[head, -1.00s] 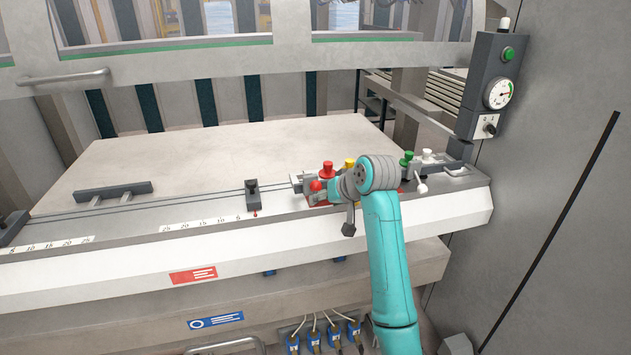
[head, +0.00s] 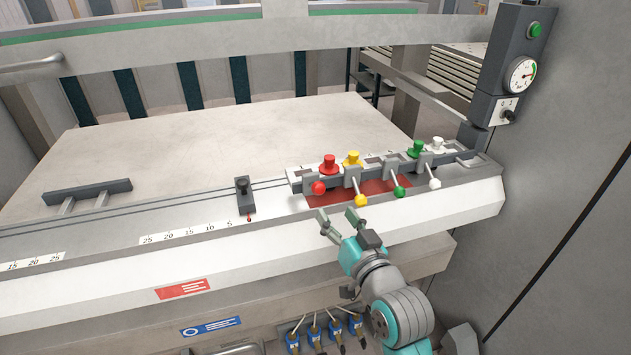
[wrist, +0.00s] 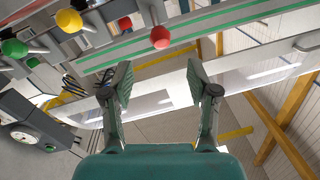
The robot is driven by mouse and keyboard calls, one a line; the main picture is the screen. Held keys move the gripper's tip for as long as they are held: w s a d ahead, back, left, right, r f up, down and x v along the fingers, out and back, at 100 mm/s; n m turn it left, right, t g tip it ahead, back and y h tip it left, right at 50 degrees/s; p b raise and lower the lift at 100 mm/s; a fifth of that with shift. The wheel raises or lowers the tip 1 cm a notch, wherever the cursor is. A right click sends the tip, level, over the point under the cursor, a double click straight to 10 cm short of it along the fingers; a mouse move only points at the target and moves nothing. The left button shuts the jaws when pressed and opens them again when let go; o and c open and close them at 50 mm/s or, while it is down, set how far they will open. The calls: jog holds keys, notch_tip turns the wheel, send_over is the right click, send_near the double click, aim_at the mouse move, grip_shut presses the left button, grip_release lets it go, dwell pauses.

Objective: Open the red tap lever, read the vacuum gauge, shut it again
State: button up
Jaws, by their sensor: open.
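The red tap lever (head: 318,188) is at the left end of the tap row; its ball shows near the bracket, with little of the arm visible. My gripper (head: 340,218) is open and empty, in front of and below the row, apart from the lever. The vacuum gauge (head: 521,75) is on the dark post at the upper right. Its needle points to the upper right, but the scale is too small to read.
The yellow lever (head: 361,200), green lever (head: 399,192) and white lever (head: 435,183) stand to the right of the red one. A red knob (head: 329,162) is behind the red lever. A black clamp (head: 244,194) stands left. The large plate (head: 220,140) is bare.

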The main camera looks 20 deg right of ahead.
aim_at(321, 192)
jog(key=w, duration=1)
jog(key=shift+w+a, duration=0.35)
jog(key=shift+a, duration=0.05)
grip_shut()
